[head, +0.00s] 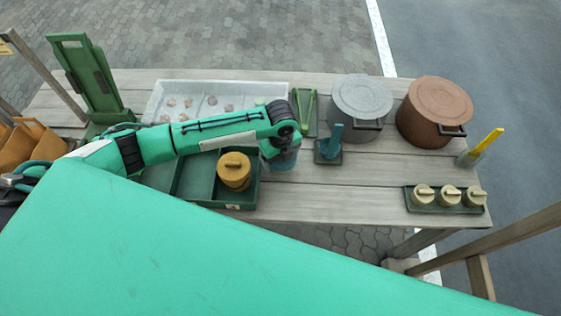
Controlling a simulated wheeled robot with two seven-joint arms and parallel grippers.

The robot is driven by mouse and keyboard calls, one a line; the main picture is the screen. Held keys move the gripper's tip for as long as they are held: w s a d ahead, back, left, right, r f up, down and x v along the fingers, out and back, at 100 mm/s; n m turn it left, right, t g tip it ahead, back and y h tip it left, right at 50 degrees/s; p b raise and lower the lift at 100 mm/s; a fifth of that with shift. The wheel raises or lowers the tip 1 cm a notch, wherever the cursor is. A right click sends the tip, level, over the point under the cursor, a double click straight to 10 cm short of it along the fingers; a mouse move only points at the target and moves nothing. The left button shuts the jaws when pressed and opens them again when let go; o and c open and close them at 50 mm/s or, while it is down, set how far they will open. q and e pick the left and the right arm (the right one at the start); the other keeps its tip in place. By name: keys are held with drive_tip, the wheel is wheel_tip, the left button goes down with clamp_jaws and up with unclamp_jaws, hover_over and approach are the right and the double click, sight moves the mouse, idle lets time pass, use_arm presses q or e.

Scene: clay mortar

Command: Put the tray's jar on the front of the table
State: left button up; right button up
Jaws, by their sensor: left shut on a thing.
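A dark green compartment tray (196,178) lies at the front of the table, left of the middle. A squat ochre lidded jar (235,172) stands upright in its right part. My left arm reaches across from the left, over the tray's back side. My left gripper (281,152) points down just right of the tray, its fingers mostly hidden by my wrist. It is shut on a bluish, see-through jar-like thing (282,161), only partly visible. I cannot tell whether that thing touches the table. My right gripper is out of view.
A white tray (155,98) with several small pieces lies at the back. A grey pot (362,98) and a brown pot (435,110) stand back right. A green tray (411,200) with three cream jars lies front right. The front middle of the wooden table (330,200) is clear.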

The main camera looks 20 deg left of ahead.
use_arm(q)
wheel_tip(320, 180, down, 3)
drive_tip(key=shift+r, duration=0.2)
drive_tip(key=shift+f, duration=0.25)
drive_tip(key=shift+f, duration=0.15)
drive_tip(key=o, duration=1)
drive_tip(key=shift+c, duration=0.2)
wheel_tip(320, 180, up, 12)
drive_tip(key=shift+r+b, duration=0.15)
drive_tip(key=shift+b, duration=0.65)
